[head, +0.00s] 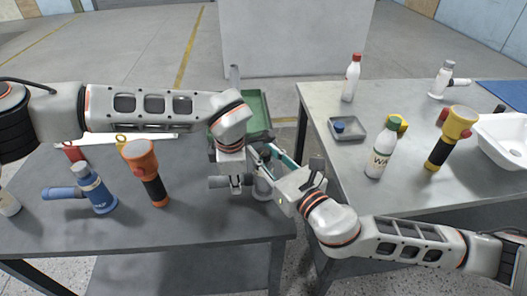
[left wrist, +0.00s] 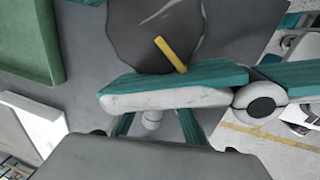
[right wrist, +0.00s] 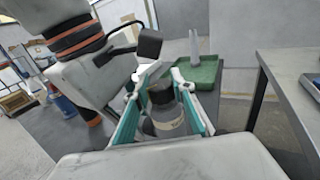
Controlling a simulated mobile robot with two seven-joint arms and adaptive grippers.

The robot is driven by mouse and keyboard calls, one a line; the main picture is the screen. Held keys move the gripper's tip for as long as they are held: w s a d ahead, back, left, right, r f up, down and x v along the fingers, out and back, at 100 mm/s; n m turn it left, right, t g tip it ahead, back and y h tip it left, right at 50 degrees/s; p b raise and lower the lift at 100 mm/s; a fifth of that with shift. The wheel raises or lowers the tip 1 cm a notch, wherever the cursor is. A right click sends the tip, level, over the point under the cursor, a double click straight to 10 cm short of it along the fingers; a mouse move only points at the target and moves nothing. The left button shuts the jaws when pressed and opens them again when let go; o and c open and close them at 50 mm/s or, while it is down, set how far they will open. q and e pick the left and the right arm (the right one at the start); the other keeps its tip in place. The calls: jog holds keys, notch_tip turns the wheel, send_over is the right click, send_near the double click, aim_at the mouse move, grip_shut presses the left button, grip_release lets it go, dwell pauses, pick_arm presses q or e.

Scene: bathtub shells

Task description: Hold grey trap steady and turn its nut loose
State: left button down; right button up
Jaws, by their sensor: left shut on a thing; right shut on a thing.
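The grey trap (head: 262,188) stands at the right end of the left bench, mostly hidden by my grippers, with a grey pipe (head: 219,182) showing to the left. My right gripper (head: 270,163) comes from the right with its teal fingers along both sides of the trap's body (right wrist: 170,120). The nut (right wrist: 160,92) is the dark top of the trap, where my left gripper (head: 238,180) reaches in from above and is shut on it. In the left wrist view, a dark round part with a yellow stripe (left wrist: 170,55) lies beside a teal finger; its contact is partly hidden.
A green tray (head: 255,105) lies behind the grippers. The right bench holds a white bottle (head: 380,150), a yellow flashlight (head: 452,138) and a white basin (head: 505,140). A gap separates the benches.

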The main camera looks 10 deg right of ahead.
jog(key=m+t+h, duration=0.1)
jog(key=h, duration=0.1)
jog(key=m+h, duration=0.2)
jog(key=h, duration=0.1)
jog(key=shift+a+m+t, duration=0.1)
jog(key=shift+m+t, duration=0.2)
jog(key=shift+t, duration=0.1)
jog(key=shift+m+h, duration=0.4)
jog(key=shift+h, duration=0.4)
jog(key=shift+d, duration=0.25)
jog(key=o, duration=0.9)
jog(key=s, duration=1.2)
jog(key=shift+d, duration=0.35)
